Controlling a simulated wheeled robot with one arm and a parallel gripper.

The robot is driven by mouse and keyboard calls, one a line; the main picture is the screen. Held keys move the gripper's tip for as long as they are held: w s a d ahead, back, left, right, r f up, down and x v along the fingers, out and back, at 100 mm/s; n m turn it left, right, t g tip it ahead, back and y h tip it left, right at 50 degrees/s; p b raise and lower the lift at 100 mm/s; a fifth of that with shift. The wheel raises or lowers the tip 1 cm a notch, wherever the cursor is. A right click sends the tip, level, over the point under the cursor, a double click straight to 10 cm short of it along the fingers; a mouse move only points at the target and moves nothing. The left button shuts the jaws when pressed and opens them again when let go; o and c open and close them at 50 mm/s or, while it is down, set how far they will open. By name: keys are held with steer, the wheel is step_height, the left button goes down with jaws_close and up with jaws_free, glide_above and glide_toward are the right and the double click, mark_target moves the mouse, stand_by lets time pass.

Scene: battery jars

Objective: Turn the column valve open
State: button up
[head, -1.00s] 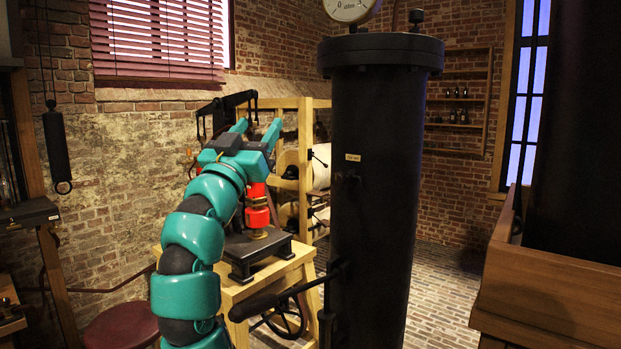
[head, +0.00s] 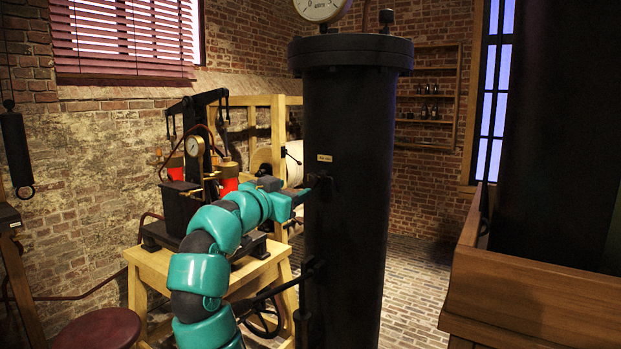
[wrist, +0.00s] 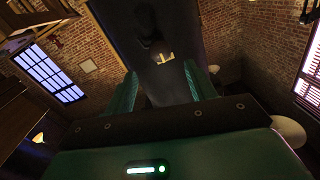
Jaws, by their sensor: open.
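The tall black column (head: 350,225) stands upright at the middle of the head view, with a small pale label (head: 324,158) on its front. A dark valve handle (head: 322,181) sits just below the label; black on black, its angle is hard to tell. My teal gripper (head: 303,194) is at the column's left side, close to the handle. In the wrist view, my open gripper (wrist: 160,85) has its two fingers apart, pointing at the column (wrist: 178,85). The label (wrist: 165,57) and dark handle (wrist: 152,38) lie beyond the fingertips. I cannot see any contact.
A pump with a gauge (head: 195,146) stands on a wooden stand (head: 150,268) behind my arm. A dark lever (head: 275,293) juts left from the lower column. A red stool (head: 100,330) is at lower left and a wooden box (head: 540,290) at right.

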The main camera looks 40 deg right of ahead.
mark_target(308, 182)
steer(key=p+x, duration=0.2)
steer(key=x, duration=0.7)
steer(key=shift+w+d, duration=0.15)
steer(key=shift+d, duration=0.25)
steer(key=c, duration=1)
steer(key=shift+o, duration=0.2)
